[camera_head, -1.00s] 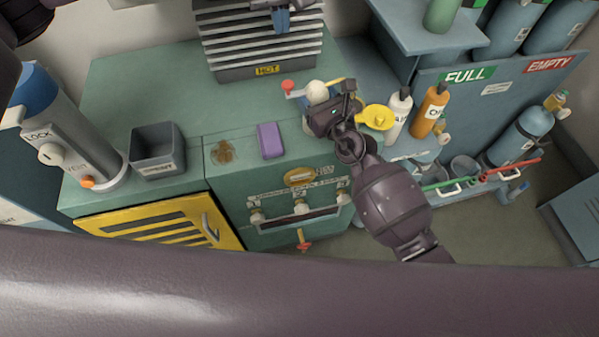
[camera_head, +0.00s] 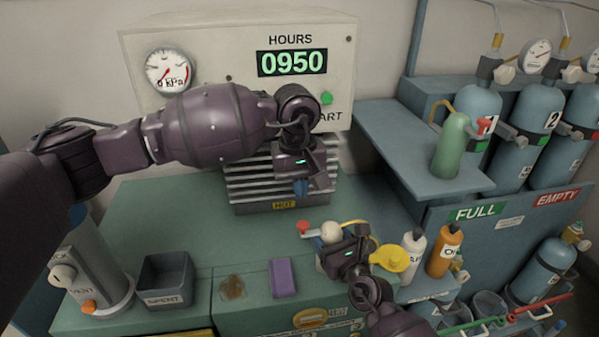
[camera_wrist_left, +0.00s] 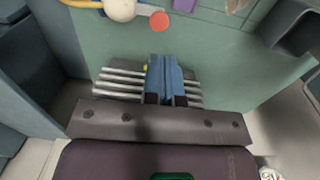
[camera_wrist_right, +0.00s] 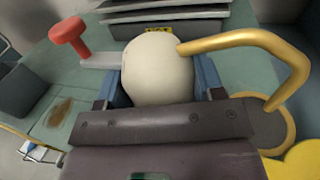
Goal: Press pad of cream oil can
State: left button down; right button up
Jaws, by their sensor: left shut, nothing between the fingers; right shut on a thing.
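The cream oil can (camera_head: 330,231) has a rounded cream body, a gold spout (camera_wrist_right: 250,42) and a side lever with a red pad (camera_head: 303,227). It stands at the right part of the green counter. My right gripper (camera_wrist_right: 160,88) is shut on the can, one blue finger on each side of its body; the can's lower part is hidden. My left gripper (camera_head: 300,188) is shut and empty, pointing down in front of the hot grille, behind and above the pad. In the left wrist view the pad (camera_wrist_left: 159,21) lies beyond its fingertips (camera_wrist_left: 165,62), clearly apart.
A purple block (camera_head: 283,278), a brown stain (camera_head: 232,287) and a grey SPENT bin (camera_head: 166,279) lie left of the can. A yellow round piece (camera_head: 390,258), a white bottle (camera_head: 413,250) and an orange bottle (camera_head: 445,250) stand right. The counter's back left is clear.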

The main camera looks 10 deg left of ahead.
aim_at(301, 225)
pick_arm(q)
jog(key=f, duration=0.8)
jog(key=shift+d, duration=0.2)
jog(key=shift+s+a+f, duration=0.1)
jog(key=shift+f, duration=1.35)
notch_tip(301, 225, up, 15)
jog(key=shift+a, duration=0.25)
dwell(0.7)
jog(key=shift+w+r, duration=0.3)
jog(key=shift+r, duration=0.65)
